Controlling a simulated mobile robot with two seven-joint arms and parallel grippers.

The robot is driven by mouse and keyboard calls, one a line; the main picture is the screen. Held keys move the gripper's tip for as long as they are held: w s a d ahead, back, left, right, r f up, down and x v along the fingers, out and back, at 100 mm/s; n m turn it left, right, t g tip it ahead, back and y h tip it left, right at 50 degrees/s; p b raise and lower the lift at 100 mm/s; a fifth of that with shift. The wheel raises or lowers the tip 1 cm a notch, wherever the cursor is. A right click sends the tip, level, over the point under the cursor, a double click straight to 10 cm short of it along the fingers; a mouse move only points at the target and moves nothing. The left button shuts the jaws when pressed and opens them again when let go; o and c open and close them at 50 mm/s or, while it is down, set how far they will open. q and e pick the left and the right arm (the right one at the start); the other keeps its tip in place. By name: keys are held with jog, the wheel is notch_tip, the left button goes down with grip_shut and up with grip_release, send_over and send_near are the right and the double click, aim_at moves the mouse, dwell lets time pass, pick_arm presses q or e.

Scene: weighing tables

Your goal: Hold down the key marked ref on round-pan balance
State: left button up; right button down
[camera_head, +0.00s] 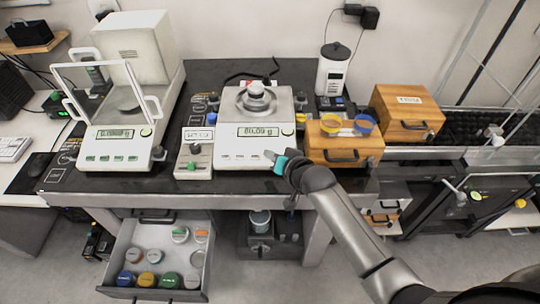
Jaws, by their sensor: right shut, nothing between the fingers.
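The round-pan balance (229,142) stands on the dark table at the centre, with a weight-like metal object (256,91) on its pan. Its lit display (258,131) shows digits, and a row of small keys (239,156) lies below it. The key labels are too small to read. My right gripper (271,156) is shut and empty, reaching in from the lower right. Its fingertips are over the right end of the key row and hide that part; I cannot tell whether they touch a key. My left gripper is not in view.
A balance with a glass shield (117,144) stands left, with a small control box (194,160) between. A wooden box (343,150) with yellow and blue dishes sits right of my gripper. An open drawer (157,240) with several jars juts out below the table.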

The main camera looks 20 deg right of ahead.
jog(key=shift+f, duration=0.45)
dwell(1.7)
jog(key=shift+r, duration=0.1)
dwell(1.2)
jog(key=shift+s+r+p, duration=0.1)
jog(key=shift+r+p, duration=0.6)
jog(key=shift+p, duration=0.2)
jog(key=r+p, duration=0.1)
jog(key=p, duration=0.1)
jog(key=s+r+p, duration=0.1)
jog(key=r+p, duration=0.2)
jog(key=p, duration=0.1)
jog(key=shift+s+a+r, duration=0.25)
jog(key=shift+r, duration=0.15)
